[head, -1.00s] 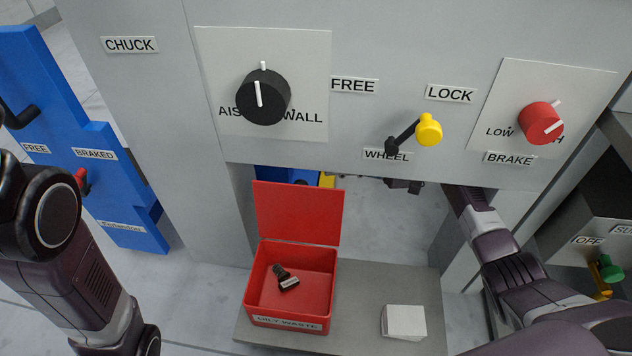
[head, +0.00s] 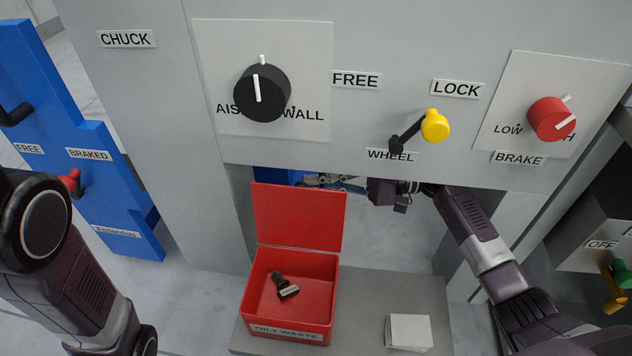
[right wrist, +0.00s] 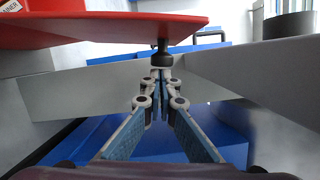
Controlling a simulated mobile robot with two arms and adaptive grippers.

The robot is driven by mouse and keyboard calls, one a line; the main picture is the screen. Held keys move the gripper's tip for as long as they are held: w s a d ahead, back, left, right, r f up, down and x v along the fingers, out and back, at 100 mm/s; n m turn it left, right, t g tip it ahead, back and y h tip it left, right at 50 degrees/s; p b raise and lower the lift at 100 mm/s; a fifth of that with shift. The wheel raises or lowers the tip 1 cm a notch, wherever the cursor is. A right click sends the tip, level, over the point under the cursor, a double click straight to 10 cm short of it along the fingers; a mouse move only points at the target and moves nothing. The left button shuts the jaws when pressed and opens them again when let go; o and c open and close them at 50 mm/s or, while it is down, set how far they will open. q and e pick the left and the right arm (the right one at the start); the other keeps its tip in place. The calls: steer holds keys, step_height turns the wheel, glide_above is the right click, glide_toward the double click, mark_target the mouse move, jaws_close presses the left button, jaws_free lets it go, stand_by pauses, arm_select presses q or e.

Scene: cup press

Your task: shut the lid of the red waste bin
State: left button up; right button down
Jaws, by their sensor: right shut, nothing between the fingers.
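The red waste bin (head: 290,330) stands on a grey shelf, labelled OILY WASTE, with a small dark labelled object (head: 284,286) inside. Its lid (head: 298,217) is open and stands up from the bin's back edge. My right gripper (head: 308,180) is beyond the lid, near its top right corner, under the machine panel. It is shut and empty, its fingers pointing left. In the right wrist view the fingers (right wrist: 160,82) meet just below a red panel (right wrist: 100,30), which looks like the lid; I cannot tell if they touch. My left gripper is out of view.
The grey panel above carries a black knob (head: 262,92), a yellow-tipped lever (head: 434,126) and a red knob (head: 551,119). A white block (head: 409,332) sits right of the bin on the shelf (head: 365,310). A blue unit (head: 95,190) stands at left.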

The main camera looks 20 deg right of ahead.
steer(key=shift+s+a+r+n+p, duration=0.3)
steer(key=shift+s+r+n+p, duration=0.35)
steer(key=shift+p, duration=0.3)
steer(key=shift+s+f, duration=0.1)
steer(key=shift+f, duration=0.1)
